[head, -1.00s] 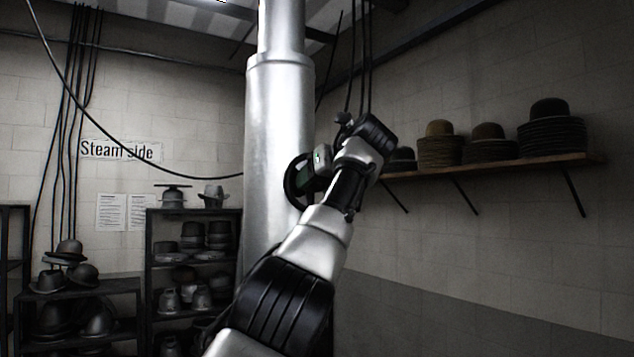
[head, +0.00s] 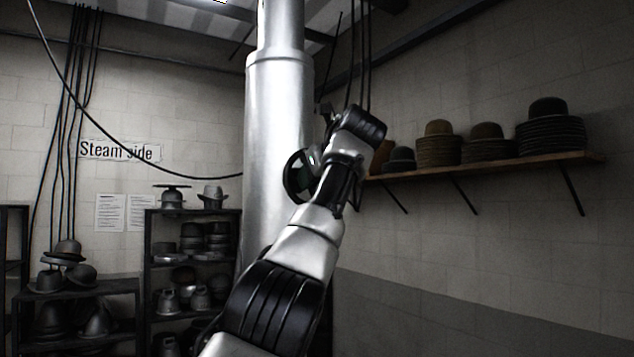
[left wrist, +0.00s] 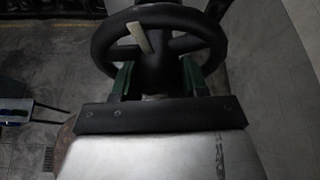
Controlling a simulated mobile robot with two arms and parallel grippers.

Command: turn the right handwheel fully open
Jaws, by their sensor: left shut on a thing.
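A dark handwheel (head: 288,180) stands out beside the silver column in the head view, partly hidden by my left arm. In the left wrist view the wheel (left wrist: 101,43) is at the top, with a round rim, spokes and a hub. A pale strip (left wrist: 139,37) lies across one of its spokes. My left gripper (left wrist: 158,64) has its green fingers on either side of the hub and spokes, shut on the wheel. In the head view the fingertips are mostly hidden behind the wrist. My right gripper is not in view.
The silver column (head: 275,120) rises behind the wheel. A wooden shelf (head: 585,158) with several hats (head: 438,150) is on the right wall. Dark racks (head: 150,260) of hats stand at the left. A cable (head: 60,85) hangs across the left.

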